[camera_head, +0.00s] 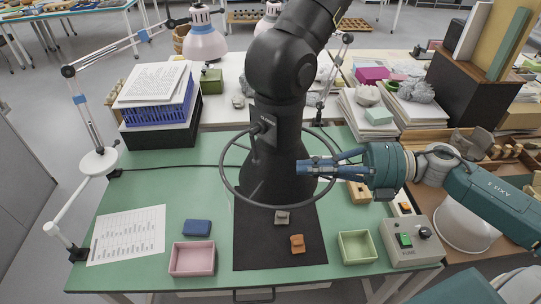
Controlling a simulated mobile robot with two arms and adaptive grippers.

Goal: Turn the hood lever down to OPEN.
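The black fume hood (275,165) hangs over the middle of the green bench, with a thin ring (232,190) around its lower part. A small grey fitting (266,124) on the hood's neck may be the lever; its setting and any OPEN mark are too small to read. My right gripper (304,167), blue-teal, reaches in from the right, and its fingertips overlap the hood's right side in the picture. Its fingers lie close together; I cannot tell whether they are shut or touch the hood or ring. My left gripper is not in view.
A control box (411,241) with a green button stands at the right front. A pink tray (193,258), a green tray (357,247) and a black mat (263,249) with two sherds lie in front. A jointed lamp arm (78,90) stands left.

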